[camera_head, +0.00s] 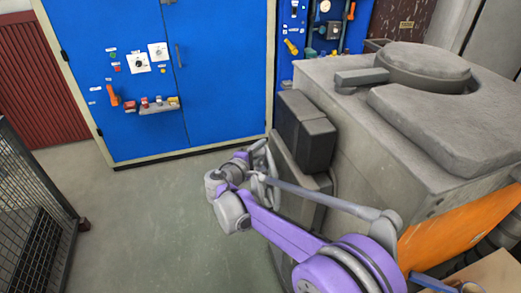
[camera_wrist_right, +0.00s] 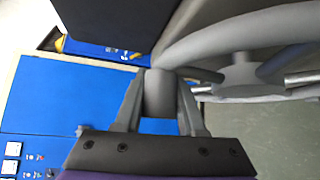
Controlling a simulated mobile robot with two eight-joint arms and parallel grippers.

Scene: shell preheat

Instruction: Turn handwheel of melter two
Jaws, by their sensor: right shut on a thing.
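The grey handwheel (camera_wrist_right: 240,28) fills the upper right of the right wrist view, with its curved rim, hub and spokes showing. In the head view my right gripper (camera_head: 250,160) is beside the dark boxes on the left side of the big grey melter (camera_head: 345,115). There the wheel is seen nearly edge-on and is partly hidden by my wrist. No number is readable on the melter. My left gripper is not in view.
A blue control cabinet (camera_head: 225,75) with switches and an orange handle stands behind. Dark boxes (camera_head: 303,130) are mounted on the melter's side. A mesh cage (camera_head: 35,190) stands at the left. The grey floor (camera_head: 150,220) between is clear.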

